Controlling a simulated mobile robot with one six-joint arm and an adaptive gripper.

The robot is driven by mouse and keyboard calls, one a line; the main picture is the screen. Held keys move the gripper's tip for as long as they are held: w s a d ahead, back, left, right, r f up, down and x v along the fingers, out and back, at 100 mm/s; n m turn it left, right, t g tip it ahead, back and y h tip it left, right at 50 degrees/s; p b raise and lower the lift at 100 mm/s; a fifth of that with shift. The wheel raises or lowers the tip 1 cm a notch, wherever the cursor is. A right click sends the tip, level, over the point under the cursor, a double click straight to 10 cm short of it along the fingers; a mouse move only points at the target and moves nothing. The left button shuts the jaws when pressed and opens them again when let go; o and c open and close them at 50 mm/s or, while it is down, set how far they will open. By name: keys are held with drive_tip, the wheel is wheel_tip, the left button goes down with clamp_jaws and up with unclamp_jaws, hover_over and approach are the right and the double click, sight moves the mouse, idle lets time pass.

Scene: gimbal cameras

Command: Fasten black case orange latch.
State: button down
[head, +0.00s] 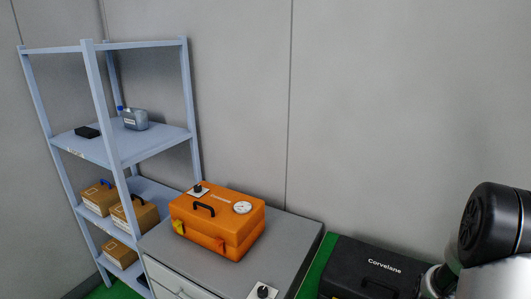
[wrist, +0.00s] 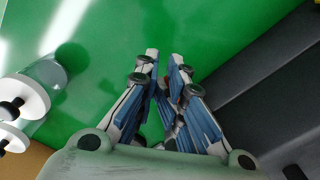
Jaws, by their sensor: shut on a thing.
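The black case (head: 372,262), lettered "Corvelane", sits at the lower right of the head view, cut off by the bottom edge. Its dark side fills the right of the wrist view (wrist: 270,90). A small yellow-orange spot (wrist: 314,4) shows at the top right corner there; I cannot tell whether it is the orange latch. My gripper (wrist: 166,57) is beside the case, its fingers close together with a narrow gap. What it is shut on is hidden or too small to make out. My arm hides the case's right end in the head view.
An orange case (head: 217,222) with a gauge stands on a grey cabinet (head: 290,232) left of the black case. A blue-grey shelf (head: 150,148) holds boxes and a jug. Green surface (wrist: 110,60) lies under my gripper, with a clear cylinder with white discs (wrist: 30,95) at left.

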drive_tip(key=shift+s+a, duration=0.7)
drive_tip(key=shift+s, duration=0.1)
wheel_tip(320, 180, up, 8)
drive_tip(key=p, duration=0.6)
